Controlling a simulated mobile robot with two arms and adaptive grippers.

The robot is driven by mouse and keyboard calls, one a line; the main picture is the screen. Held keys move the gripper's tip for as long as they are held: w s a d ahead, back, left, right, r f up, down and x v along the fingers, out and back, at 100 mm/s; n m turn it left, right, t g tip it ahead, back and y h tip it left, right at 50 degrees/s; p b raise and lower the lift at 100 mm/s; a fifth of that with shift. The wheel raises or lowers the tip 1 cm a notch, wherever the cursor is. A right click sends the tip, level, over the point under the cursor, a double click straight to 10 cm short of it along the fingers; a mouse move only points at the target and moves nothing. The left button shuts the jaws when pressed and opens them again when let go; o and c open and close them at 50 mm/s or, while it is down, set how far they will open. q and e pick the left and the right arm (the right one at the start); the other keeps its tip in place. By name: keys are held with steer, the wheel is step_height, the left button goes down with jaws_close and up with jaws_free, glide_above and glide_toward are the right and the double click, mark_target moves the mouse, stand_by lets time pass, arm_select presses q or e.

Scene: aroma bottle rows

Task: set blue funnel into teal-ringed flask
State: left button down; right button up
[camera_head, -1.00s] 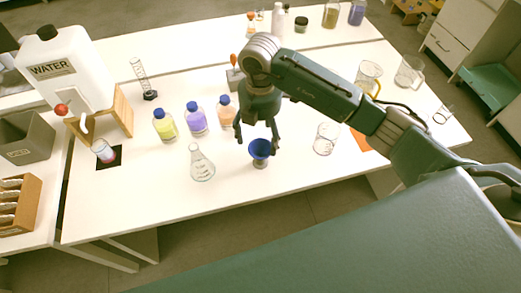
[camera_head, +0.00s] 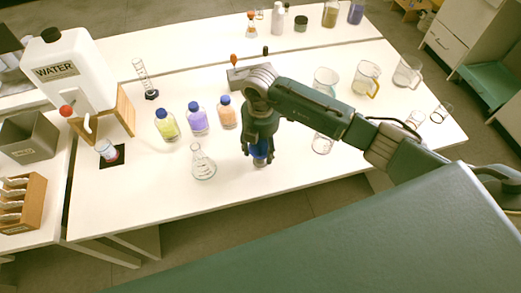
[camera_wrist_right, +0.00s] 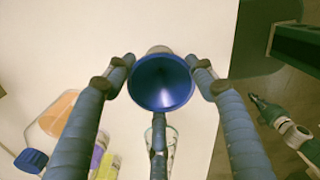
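The blue funnel (camera_head: 262,152) stands upright on a small grey base near the table's front; its wide mouth faces up in the right wrist view (camera_wrist_right: 161,83). My right gripper (camera_head: 259,157) points down over it, with fingers on both sides of the rim. The fingers look spread, and I see no clear grip on the funnel. A clear conical flask (camera_head: 203,166) stands upright to the left of the funnel. In the right wrist view a clear glass piece with a teal rim (camera_wrist_right: 171,138) shows below the funnel, partly hidden by a finger.
Yellow (camera_head: 166,125), purple (camera_head: 197,119) and orange (camera_head: 226,114) blue-capped bottles stand behind the flask. Beakers (camera_head: 366,78) stand at the right. A white water container (camera_head: 66,72) is at the left. The table front by the flask is clear.

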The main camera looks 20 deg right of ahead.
steer(key=shift+c, duration=1.1)
steer(key=shift+r, duration=0.1)
